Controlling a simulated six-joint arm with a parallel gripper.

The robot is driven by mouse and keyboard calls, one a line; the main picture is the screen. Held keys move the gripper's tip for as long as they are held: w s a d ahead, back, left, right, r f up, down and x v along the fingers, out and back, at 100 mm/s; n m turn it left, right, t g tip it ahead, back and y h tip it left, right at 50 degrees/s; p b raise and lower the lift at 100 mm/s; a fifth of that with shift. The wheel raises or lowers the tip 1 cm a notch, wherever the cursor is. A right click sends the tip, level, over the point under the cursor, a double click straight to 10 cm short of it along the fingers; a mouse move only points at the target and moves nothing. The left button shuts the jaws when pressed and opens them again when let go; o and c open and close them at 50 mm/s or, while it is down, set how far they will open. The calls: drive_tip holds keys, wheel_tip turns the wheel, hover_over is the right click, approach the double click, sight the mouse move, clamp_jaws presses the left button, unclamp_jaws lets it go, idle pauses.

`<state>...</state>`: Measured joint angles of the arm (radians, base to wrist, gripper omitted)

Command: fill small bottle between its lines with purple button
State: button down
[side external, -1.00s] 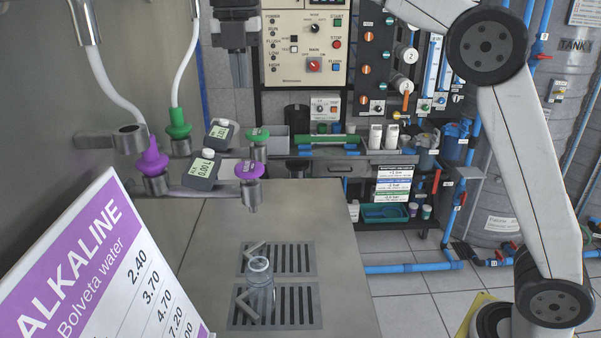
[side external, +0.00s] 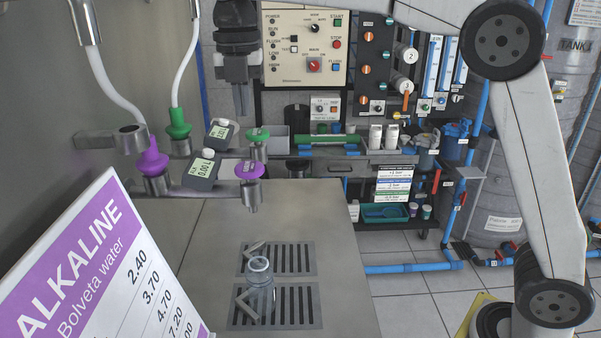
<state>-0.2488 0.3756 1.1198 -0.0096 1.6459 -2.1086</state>
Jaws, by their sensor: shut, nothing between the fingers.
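A small clear bottle (side external: 260,290) stands upright on the nearer slotted drain grate (side external: 305,306). I cannot make out its lines or any liquid in it. The purple-topped dispensing nozzle (side external: 250,170) hangs above and behind the bottle, with a metal spout pointing down. A grey meter with a display (side external: 200,171) sits left of it. Another purple fitting (side external: 152,160) is on the hose at the left. My gripper (side external: 240,112) is shut and empty, pointing down at upper left centre, above and behind the purple nozzle and apart from it.
A green-topped nozzle (side external: 257,136) and a second meter (side external: 222,130) stand behind the purple one. An ALKALINE price sign (side external: 100,265) fills the lower left. The counter (side external: 215,235) is otherwise clear. A control panel (side external: 305,48) and a shelf of supplies are at the back.

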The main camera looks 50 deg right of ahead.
sight(249, 167)
drive_tip(key=shift+f, duration=4.7)
drive_tip(key=shift+f, duration=1)
drive_tip(key=shift+s+d+f, duration=0.1)
drive_tip(key=shift+f, duration=0.05)
idle(2.2)
